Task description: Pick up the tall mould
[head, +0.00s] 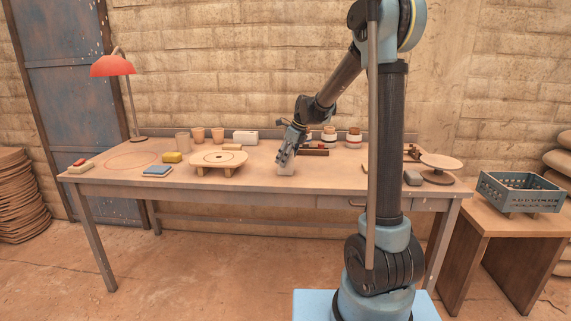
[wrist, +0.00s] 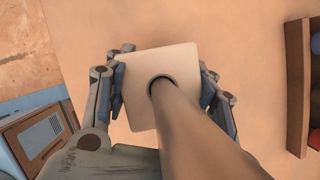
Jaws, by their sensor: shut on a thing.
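The tall mould (head: 286,169) is a pale block standing at the front middle of the worktable (head: 230,184). In the wrist view the mould (wrist: 148,67) shows as a square cream face with a dark round hole. A tan, rod-like shape (wrist: 190,125) runs from the hole toward the lower right and covers part of the face. My gripper (head: 287,158) points down at the mould and is shut on it, with a finger against each of two opposite sides. I cannot tell whether the mould's base touches the table.
A round pale wheel (head: 219,157), a yellow block (head: 172,157) and a blue block (head: 157,170) lie to the left. Jars (head: 354,138) and a dark wooden tray (head: 315,152) stand behind. A small turntable (head: 441,161) is at the right. A crate (head: 520,192) sits on a side stand.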

